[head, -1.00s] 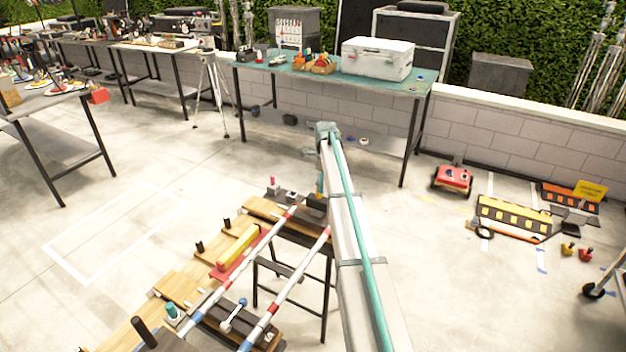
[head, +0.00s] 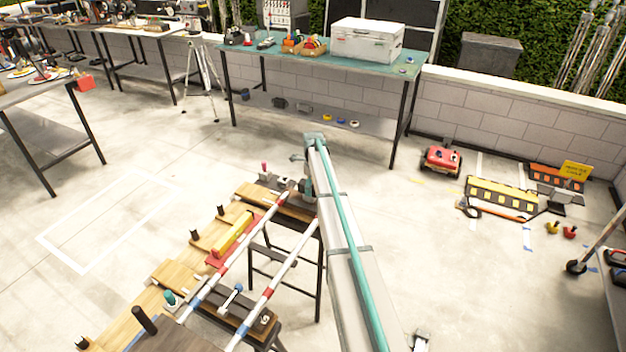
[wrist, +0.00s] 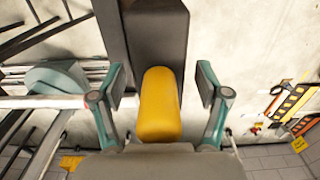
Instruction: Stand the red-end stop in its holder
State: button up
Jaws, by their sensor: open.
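My gripper (wrist: 159,85) is open, with its two teal-and-grey fingers apart in the wrist view. A yellow round-ended piece (wrist: 160,105) shows between the fingers, in front of a dark grey block (wrist: 155,30); I cannot tell whether it touches either finger. In the head view, my gripper (head: 306,183) is at the far end of the workbench, partly hidden by my arm. A pink-red-topped peg (head: 264,168) stands left of it on that end. I cannot tell for sure which piece is the red-end stop or which is its holder.
Two red-and-white rods (head: 271,290) run along the bench. A yellow block on a red base (head: 232,240) and several dark pegs (head: 220,211) are to their left. A teal table (head: 290,65) with a white case (head: 367,40) stands behind.

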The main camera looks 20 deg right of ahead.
jog(key=shift+f, duration=0.2)
jog(key=c, duration=1.3)
jog(key=o, duration=0.6)
jog(key=c, duration=0.4)
jog(key=shift+o, duration=0.2)
jog(key=shift+r+p, duration=0.4)
jog(key=shift+r, duration=0.9)
jog(key=shift+r+p, duration=0.8)
jog(key=shift+r, duration=1.7)
jog(key=shift+r, duration=0.2)
